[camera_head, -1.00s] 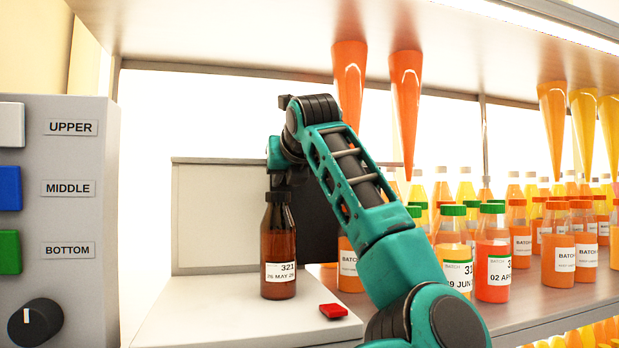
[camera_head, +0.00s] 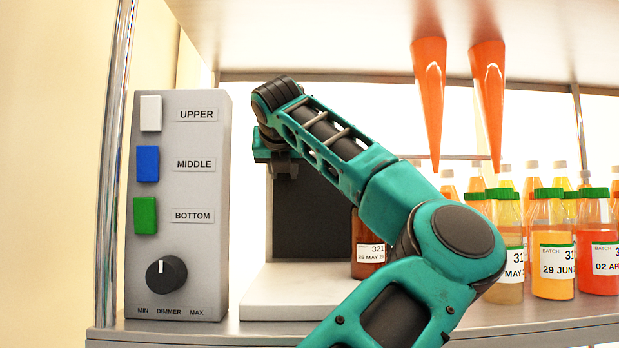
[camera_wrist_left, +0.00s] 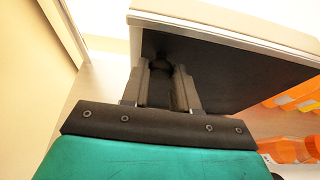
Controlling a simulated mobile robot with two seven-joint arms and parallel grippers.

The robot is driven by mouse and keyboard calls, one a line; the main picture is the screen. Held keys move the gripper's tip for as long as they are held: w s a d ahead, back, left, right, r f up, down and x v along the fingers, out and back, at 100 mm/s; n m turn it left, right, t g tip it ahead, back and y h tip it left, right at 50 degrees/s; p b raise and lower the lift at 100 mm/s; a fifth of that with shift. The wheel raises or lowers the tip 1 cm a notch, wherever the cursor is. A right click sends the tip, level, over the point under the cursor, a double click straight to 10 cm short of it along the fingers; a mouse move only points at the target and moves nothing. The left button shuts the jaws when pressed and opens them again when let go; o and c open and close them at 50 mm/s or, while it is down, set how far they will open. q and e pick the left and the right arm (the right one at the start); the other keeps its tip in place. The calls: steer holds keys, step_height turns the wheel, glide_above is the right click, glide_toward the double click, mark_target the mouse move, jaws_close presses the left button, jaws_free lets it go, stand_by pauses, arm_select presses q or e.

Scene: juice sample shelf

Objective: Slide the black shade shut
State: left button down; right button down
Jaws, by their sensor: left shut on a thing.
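The black shade (camera_head: 322,215) stands upright at the back of the pale viewing stand (camera_head: 300,275) in the head view, close to the stand's left edge. My left gripper (camera_head: 283,172) is at the shade's left part, under my teal arm. In the left wrist view, the fingers of this gripper (camera_wrist_left: 162,85) are closed on a small dark knob (camera_wrist_left: 160,62) on the black shade (camera_wrist_left: 230,75). Part of the shade is hidden by my arm and by the brown bottle. My right gripper is in neither view.
The brown bottle (camera_head: 367,245) stands on the stand, partly behind my arm. A grey control box (camera_head: 180,220) with colored switches and a dimmer stands close left. Orange cones (camera_head: 429,100) hang above, and several juice bottles (camera_head: 552,245) stand at right.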

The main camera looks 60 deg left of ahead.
arm_select(q)
steer(key=shift+s+a, duration=0.25)
steer(key=shift+s, duration=0.2)
steer(key=shift+r, duration=0.1)
steer(key=c, duration=1.1)
jaws_free()
steer(key=shift+s, duration=0.15)
steer(key=shift+c, duration=0.2)
steer(key=v, duration=1.3)
